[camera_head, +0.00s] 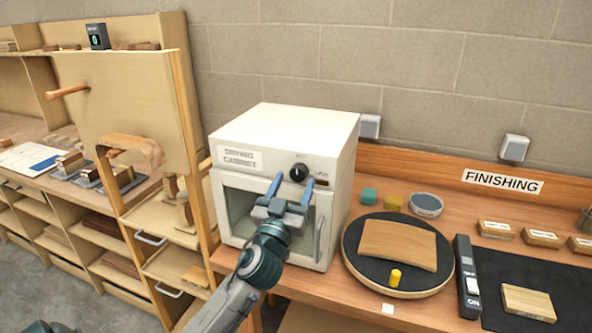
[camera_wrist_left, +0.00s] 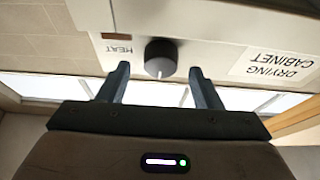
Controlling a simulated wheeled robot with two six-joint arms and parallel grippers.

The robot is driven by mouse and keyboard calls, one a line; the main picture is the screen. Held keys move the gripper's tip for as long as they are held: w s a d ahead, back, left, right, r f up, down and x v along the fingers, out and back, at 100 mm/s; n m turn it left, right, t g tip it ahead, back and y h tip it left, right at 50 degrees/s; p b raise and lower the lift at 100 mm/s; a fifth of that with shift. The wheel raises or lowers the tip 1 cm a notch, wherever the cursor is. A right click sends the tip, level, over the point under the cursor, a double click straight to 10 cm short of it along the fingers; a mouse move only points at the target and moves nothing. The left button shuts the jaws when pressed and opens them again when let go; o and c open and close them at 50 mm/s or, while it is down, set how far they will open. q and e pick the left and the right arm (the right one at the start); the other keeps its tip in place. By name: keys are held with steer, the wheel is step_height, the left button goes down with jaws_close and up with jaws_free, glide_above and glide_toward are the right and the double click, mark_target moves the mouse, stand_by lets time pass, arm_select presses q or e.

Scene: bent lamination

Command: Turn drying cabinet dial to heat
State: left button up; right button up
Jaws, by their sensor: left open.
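The white drying cabinet (camera_head: 290,130) stands on the wooden bench, its door closed. Its black dial (camera_head: 299,173) sits on the upper front panel, right of the "DRYING CABINET" label (camera_head: 240,158). In the left wrist view the dial (camera_wrist_left: 160,57) shows a light pointer mark, with the "HEAT" label (camera_wrist_left: 118,49) beside it; this view is upside down. My left gripper (camera_head: 291,188) is open in front of the panel. In the left wrist view its two fingers (camera_wrist_left: 158,85) are spread on either side of the dial, seemingly short of it. My right gripper is not in view.
A black round turntable (camera_head: 352,254) with a curved wooden piece (camera_head: 398,244) stands right of the cabinet. The cabinet's door handle (camera_head: 319,238) is just right of my left gripper. A tall wooden panel (camera_head: 130,125) rises to the left. A black mat (camera_head: 560,285) lies far right.

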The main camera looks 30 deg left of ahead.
arm_select(q)
steer(key=shift+x, duration=0.9)
steer(key=shift+c, duration=0.2)
steer(key=c, duration=0.7)
steer(key=shift+c, duration=1.3)
